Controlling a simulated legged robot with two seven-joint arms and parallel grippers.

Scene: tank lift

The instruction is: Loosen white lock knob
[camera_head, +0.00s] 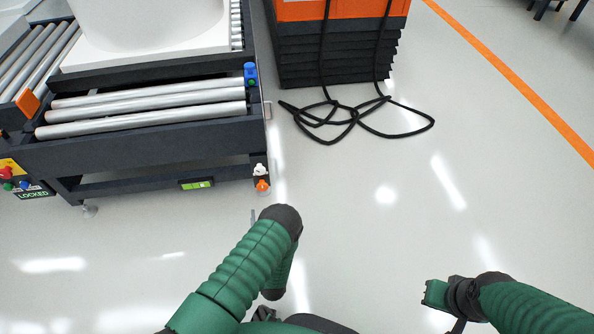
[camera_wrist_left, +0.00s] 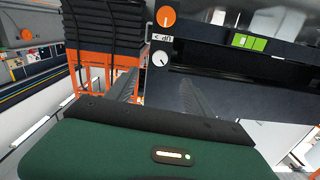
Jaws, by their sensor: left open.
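The white lock knob (camera_head: 260,169) is on the right front leg of the dark roller frame, just above an orange knob (camera_head: 262,185). In the left wrist view the white knob (camera_wrist_left: 160,58) is a round dial with a dark pointer, below the orange knob (camera_wrist_left: 166,16). My left gripper (camera_wrist_left: 162,92) is open and empty, its two dark fingers apart. The knob shows beyond and between the fingertips, with no visible contact. In the head view my left arm's dark joint hides most of this gripper. My right arm is at the lower right; its fingers are not clear.
The roller frame (camera_head: 140,148) carries a white tank (camera_head: 150,20) and has a green display (camera_head: 196,184). A blue knob (camera_head: 250,74) sits higher on its right side. A dark stack with an orange top (camera_head: 340,10) and loose black cable (camera_head: 350,125) lie beyond. Floor on the right is clear.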

